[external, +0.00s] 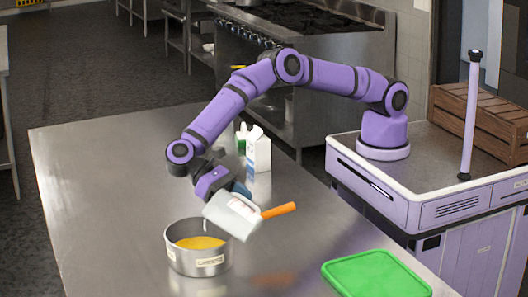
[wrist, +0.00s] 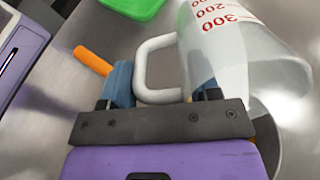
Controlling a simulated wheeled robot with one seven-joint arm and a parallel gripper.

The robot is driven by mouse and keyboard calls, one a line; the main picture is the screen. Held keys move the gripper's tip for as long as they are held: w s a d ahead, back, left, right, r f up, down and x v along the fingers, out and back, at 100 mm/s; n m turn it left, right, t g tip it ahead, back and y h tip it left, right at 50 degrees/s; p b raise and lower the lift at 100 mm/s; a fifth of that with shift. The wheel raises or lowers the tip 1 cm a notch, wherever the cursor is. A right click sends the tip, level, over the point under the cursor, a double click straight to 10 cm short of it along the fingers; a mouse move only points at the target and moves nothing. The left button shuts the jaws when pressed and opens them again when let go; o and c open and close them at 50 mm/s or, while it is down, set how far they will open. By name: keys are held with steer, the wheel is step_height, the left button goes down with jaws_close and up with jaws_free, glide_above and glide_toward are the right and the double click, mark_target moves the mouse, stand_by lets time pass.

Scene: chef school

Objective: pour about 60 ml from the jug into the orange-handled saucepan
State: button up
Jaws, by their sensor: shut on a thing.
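The saucepan (external: 181,262) is a steel pan with a label on its side, on the metal table, with yellow-orange content inside. Its orange handle (external: 279,210) points right behind the jug; it also shows in the wrist view (wrist: 92,61). The whitish translucent jug (external: 228,219) is held tilted above the pan, its lip towards the pan's opening. A thin pale streak shows below the lip. In the wrist view the jug (wrist: 232,62) has red marks, 200 and 300 among them. My gripper (wrist: 163,84) is shut on the jug's white handle (wrist: 146,66). The jug's liquid level cannot be told.
A green board (external: 375,274) lies at the table's front right. The table's left side is clear. A wooden crate (external: 480,120) and a stove (external: 310,18) stand farther back.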

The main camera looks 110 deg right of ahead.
steer(key=shift+w+d+r+g+y, duration=0.1)
steer(key=shift+r+g+y, duration=0.15)
steer(key=shift+g+y, duration=0.2)
steer(key=shift+w+d+r+g+y, duration=0.3)
steer(key=shift+w+d+g+y, duration=0.2)
steer(key=shift+d+y, duration=0.2)
stand_by(1.9)
steer(key=t+h, duration=0.1)
steer(key=s+a+f+t+h, duration=0.1)
steer(key=h, duration=0.1)
steer(key=t+h, duration=0.1)
steer(key=shift+s+a+f+t, duration=0.2)
steer(key=shift+a+f+t, duration=0.05)
steer(key=shift+a+f, duration=0.15)
steer(key=shift+r+h, duration=0.1)
steer(key=shift+h, duration=0.15)
stand_by(1.6)
steer(key=s+a+f+t+h, duration=0.4)
steer(key=a+f+t+h, duration=0.1)
steer(key=h, duration=0.3)
steer(key=shift+t+b, duration=0.35)
steer(key=shift+t, duration=0.25)
